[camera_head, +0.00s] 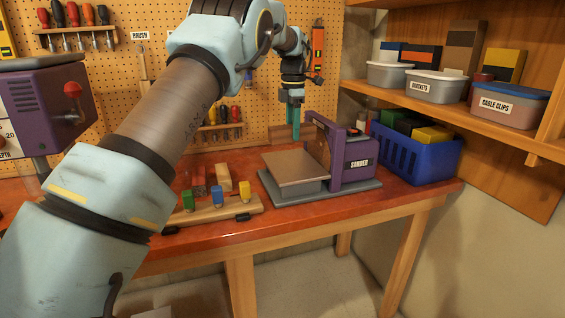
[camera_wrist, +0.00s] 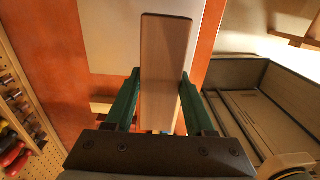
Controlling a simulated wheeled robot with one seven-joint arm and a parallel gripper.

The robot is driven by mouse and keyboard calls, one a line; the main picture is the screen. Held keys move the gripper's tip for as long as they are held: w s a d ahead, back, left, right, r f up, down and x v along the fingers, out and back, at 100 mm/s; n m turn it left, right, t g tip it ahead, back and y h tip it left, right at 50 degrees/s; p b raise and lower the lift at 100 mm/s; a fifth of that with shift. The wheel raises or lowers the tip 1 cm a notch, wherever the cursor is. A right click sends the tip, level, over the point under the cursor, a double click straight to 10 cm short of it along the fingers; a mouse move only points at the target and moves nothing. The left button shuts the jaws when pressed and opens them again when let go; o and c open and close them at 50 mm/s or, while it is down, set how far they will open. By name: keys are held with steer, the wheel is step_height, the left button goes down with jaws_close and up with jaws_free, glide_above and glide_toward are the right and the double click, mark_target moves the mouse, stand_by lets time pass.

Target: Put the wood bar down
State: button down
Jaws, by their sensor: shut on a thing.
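The wood bar (camera_wrist: 165,70) is a long pale brown piece between the green fingers of my gripper (camera_wrist: 158,100) in the wrist view. My gripper is shut on it, with a finger against each side. In the head view my gripper (camera_head: 291,124) points down above the back of the workbench, just left of the purple sander (camera_head: 352,165). The bench top (camera_head: 300,218) is reddish brown wood.
The sander's flat table (camera_head: 294,167) faces the front. Left of it lie a pale wood block (camera_head: 223,178), red-brown pieces (camera_head: 198,178) and a wooden rack (camera_head: 225,211) with green, blue and yellow blocks. A blue crate (camera_head: 425,155) stands at the right end.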

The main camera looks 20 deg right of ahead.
mark_target(291, 169)
steer(key=shift+w+f, duration=0.2)
steer(key=shift+w, duration=0.05)
step_height(291, 169, down, 10)
steer(key=p, duration=0.3)
steer(key=shift+w+r+p, duration=0.1)
steer(key=shift+r+p, duration=0.15)
steer(key=shift+p, duration=0.05)
steer(key=shift+f, duration=0.15)
steer(key=shift+c, duration=1.2)
jaws_free()
step_height(291, 169, up, 11)
steer(key=b, duration=0.3)
steer(key=shift+a+r, duration=0.1)
steer(key=shift+r, duration=0.6)
